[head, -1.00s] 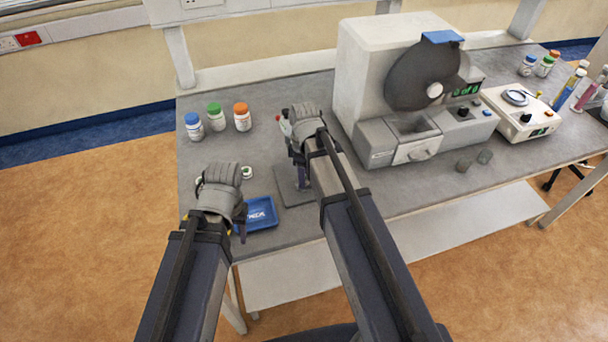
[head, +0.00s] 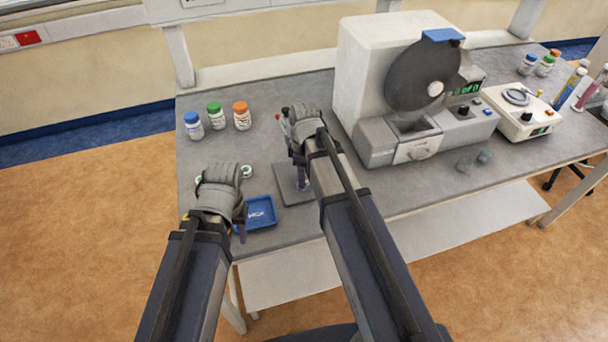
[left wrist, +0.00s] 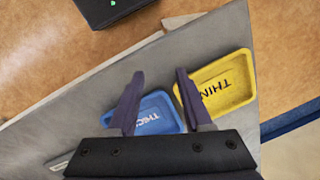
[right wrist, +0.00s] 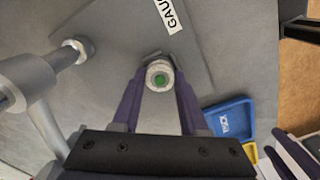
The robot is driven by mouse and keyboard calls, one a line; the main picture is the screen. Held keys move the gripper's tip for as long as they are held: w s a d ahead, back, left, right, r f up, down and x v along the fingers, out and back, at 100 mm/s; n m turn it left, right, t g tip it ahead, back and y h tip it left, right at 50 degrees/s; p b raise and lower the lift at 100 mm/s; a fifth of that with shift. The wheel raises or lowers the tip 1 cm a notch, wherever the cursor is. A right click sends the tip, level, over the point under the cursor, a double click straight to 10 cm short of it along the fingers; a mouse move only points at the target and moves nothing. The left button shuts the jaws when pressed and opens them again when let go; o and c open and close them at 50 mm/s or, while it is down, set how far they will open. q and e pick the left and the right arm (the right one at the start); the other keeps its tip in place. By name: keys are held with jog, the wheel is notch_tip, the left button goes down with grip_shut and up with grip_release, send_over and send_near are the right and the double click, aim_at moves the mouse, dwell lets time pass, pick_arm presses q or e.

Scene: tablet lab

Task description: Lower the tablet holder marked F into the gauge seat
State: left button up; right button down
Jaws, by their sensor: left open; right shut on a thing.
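My right gripper (right wrist: 159,82) is shut on a small round tablet holder (right wrist: 159,76) with a pale rim and green centre; no letter F is readable on it. In the head view my right gripper (head: 302,186) is over the dark grey gauge plate (head: 288,198), and its arm hides the holder. In the right wrist view the gauge plate (right wrist: 125,28) has a white label with part of "GAUGE". A grey metal post with a round end (right wrist: 77,48) is left of the holder; I cannot tell whether that is the seat. My left gripper (left wrist: 158,74) is open and empty above the trays.
A blue tray (head: 262,212) and a yellow tray (left wrist: 222,85) lie below my left gripper. A small round piece (head: 246,172) lies behind it. Bottles with blue, green and orange caps (head: 242,117) stand at the back left. A large tester (head: 378,75) stands right of my right gripper.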

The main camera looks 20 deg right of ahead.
pick_arm(q)
jog(key=shift+f+b, duration=0.3)
jog(key=shift+b, duration=0.05)
pick_arm(e)
jog(key=shift+f, duration=0.3)
dwell(0.4)
jog(key=shift+c, duration=1.8)
grip_release()
jog(key=shift+r, duration=0.1)
notch_tip(320, 180, up, 8)
jog(key=p, duration=0.8)
pick_arm(q)
notch_tip(320, 180, up, 8)
jog(key=shift+f, duration=0.15)
pick_arm(e)
jog(key=shift+f, duration=0.2)
pick_arm(q)
notch_tip(320, 180, down, 2)
jog(key=b, duration=0.2)
jog(key=shift+f+b, duration=0.25)
jog(key=shift+b, duration=0.1)
pick_arm(e)
jog(key=s+a+f+m+h, duration=0.1)
jog(key=s+a+f+m, duration=0.1)
jog(key=s+a+m, duration=0.6)
jog(key=s+a, duration=0.2)
jog(key=s, duration=0.4)
jog(key=shift+s+a+f, duration=0.15)
jog(key=shift+a+f, duration=0.05)
jog(key=shift+a, duration=0.05)
